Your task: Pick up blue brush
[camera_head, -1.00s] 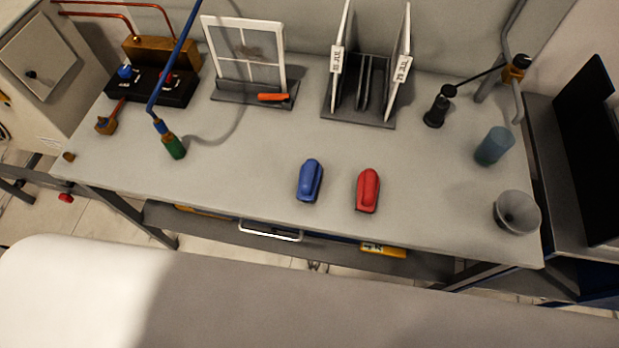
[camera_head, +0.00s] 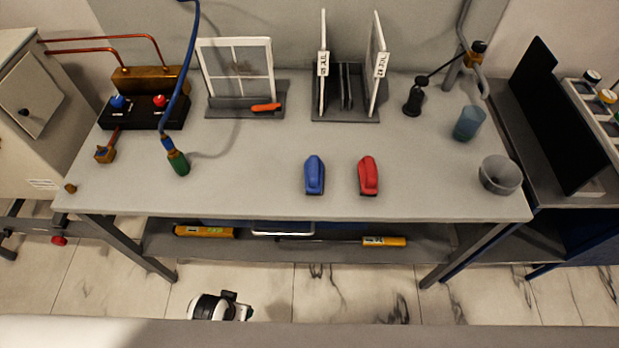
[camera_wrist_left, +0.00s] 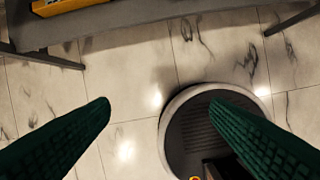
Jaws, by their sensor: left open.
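The blue brush (camera_head: 314,175) lies on the grey bench top (camera_head: 250,195), near its front edge and left of the red brush (camera_head: 368,176). Nothing touches it. In the left wrist view, my left gripper (camera_wrist_left: 160,108) is open and empty, its two green ribbed fingers wide apart above the tiled floor. The brushes are not in that view. A white and black part (camera_head: 220,307) low in the head view may be my left wrist; its fingers cannot be made out there. My right gripper is not in view.
The bench top left of the blue brush is clear. A shelf (camera_head: 340,240) runs underneath.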

